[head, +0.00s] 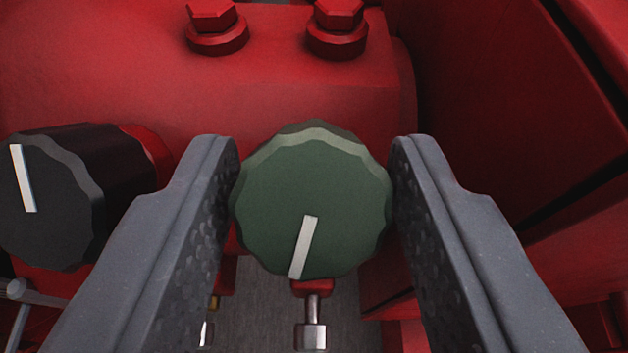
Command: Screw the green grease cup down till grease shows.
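The green grease cup (305,195) is in the middle of the head view, its scalloped round cap facing me. A white mark on the cap runs from near its centre down and slightly left to the rim. My gripper (314,190) has one finger on each side of the cap. Both fingers meet its edges with no gap showing, so it looks shut on the cap. The cup's stem and base are hidden behind the cap. No grease is visible.
A black knob (55,195) with a white mark sits close to the left of my left finger. Two red bolts (217,28) (337,28) stand on the red housing (130,75) above. A silver bolt (312,325) hangs below the cup. A dark recess lies at right.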

